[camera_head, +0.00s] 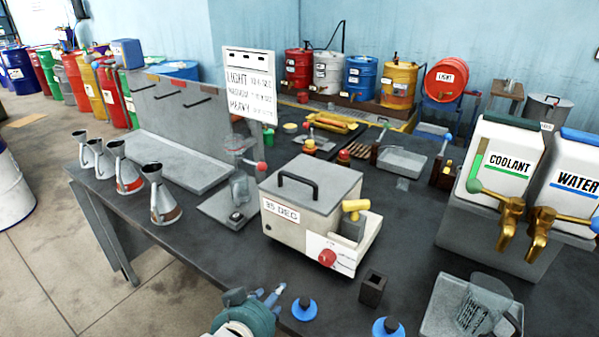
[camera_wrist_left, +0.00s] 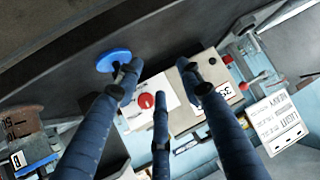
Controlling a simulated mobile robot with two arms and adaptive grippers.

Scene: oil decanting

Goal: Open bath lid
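The bath (camera_head: 285,222) is a white box labelled "35 DEG" in the middle of the dark bench, with a red knob and a brass-coloured tap. Its grey lid (camera_head: 312,187) lies flat on top, closed, with a black arched handle (camera_head: 307,183). My left gripper (camera_head: 260,295) is at the bottom of the head view, in front of the bath and apart from it. In the left wrist view its blue fingers (camera_wrist_left: 158,84) are spread and empty, with the bath's front (camera_wrist_left: 182,112) beyond them. The lid cannot be made out there. My right gripper is not in view.
Blue-based stoppers (camera_head: 305,309) and a small dark box (camera_head: 372,288) sit near the front edge. A clear jug (camera_head: 484,304) stands right, below the coolant dispenser (camera_head: 500,160). A stand with a glass vessel (camera_head: 238,190) is left of the bath; metal jugs (camera_head: 160,195) line the left.

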